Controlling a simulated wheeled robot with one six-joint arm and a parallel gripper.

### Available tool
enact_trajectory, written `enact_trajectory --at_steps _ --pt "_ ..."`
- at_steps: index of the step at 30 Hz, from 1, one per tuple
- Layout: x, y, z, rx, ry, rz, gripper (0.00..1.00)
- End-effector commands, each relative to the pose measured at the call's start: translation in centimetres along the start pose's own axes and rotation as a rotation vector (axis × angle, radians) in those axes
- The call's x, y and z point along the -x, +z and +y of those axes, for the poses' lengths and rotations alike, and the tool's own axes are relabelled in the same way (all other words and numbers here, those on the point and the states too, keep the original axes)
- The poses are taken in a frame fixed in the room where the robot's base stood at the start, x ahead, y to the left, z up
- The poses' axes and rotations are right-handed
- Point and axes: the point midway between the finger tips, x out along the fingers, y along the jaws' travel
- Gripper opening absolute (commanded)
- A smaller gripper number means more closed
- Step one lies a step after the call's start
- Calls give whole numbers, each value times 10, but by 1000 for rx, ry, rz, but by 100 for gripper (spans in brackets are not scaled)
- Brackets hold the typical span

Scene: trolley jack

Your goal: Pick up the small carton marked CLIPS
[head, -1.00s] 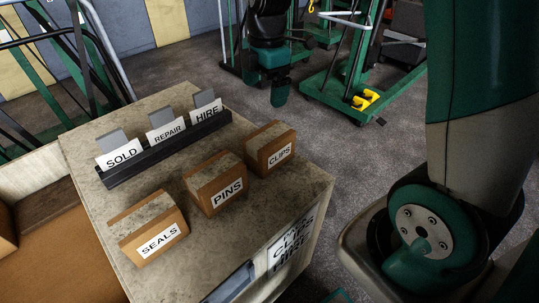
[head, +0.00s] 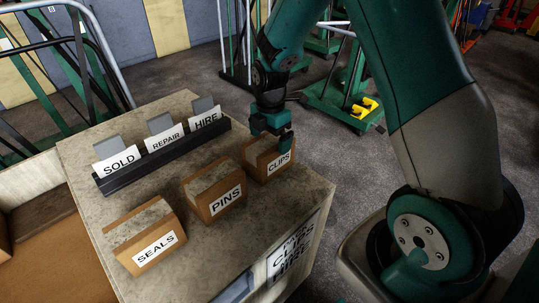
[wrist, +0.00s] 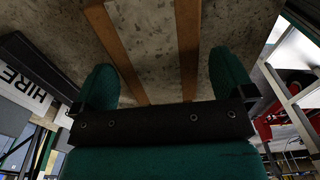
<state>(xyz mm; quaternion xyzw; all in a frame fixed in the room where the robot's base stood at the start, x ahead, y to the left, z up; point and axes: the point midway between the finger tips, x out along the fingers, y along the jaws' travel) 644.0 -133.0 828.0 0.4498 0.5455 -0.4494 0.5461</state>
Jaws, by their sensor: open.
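The CLIPS carton (head: 268,165) is a small brown box with a mottled grey strip along its top and a white label. It sits upright on the counter (head: 150,115) near its right edge. My gripper (head: 271,136) is open and empty, pointing down just over the carton and partly covering its top. In the wrist view the two green fingers of my gripper (wrist: 165,82) are spread, with the carton's top (wrist: 155,50) showing between and beyond them. Whether a finger touches the carton, I cannot tell.
The PINS carton (head: 214,190) stands close to the left of CLIPS, and the SEALS carton (head: 145,236) further left. A dark holder (head: 165,158) with SOLD, REPAIR and HIRE cards lies behind. Green trolleys stand on the floor beyond (head: 340,95).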

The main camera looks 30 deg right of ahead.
Motion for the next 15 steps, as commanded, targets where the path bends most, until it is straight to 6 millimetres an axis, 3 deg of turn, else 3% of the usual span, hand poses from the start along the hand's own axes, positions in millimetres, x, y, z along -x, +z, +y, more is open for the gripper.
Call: enact_trajectory --at_steps 7,15 --pt "-38 -2 2 0 -4 1 100" --pt "-47 -2 3 0 -1 0 100"
